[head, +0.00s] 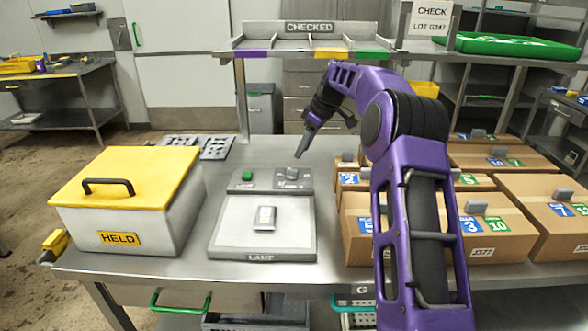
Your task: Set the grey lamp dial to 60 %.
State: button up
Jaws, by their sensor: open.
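The lamp unit (224,245), a flat grey box labelled LAMP, lies on the steel table. The grey dial (291,173) is at the right of its back panel; its scale marks are too small to read. A green button (247,175) sits at the left of the same panel. A small pale pouch-like item (265,217) lies on the lamp's light plate. My gripper (302,152) is above and just behind the dial, pointing down, open and apparently empty. It appears apart from the dial, though the exact gap is hard to tell.
A white box with a yellow lid, labelled HELD (120,239), stands left of the lamp. Several cardboard cartons (490,240) fill the right side, close to my arm. A shelf labelled CHECKED (309,27) stands above the back of the table.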

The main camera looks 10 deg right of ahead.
aim_at(292, 169)
jog(key=x, duration=0.8)
jog(key=shift+f+b, duration=0.1)
jog(key=shift+b, duration=0.2)
grip_shut()
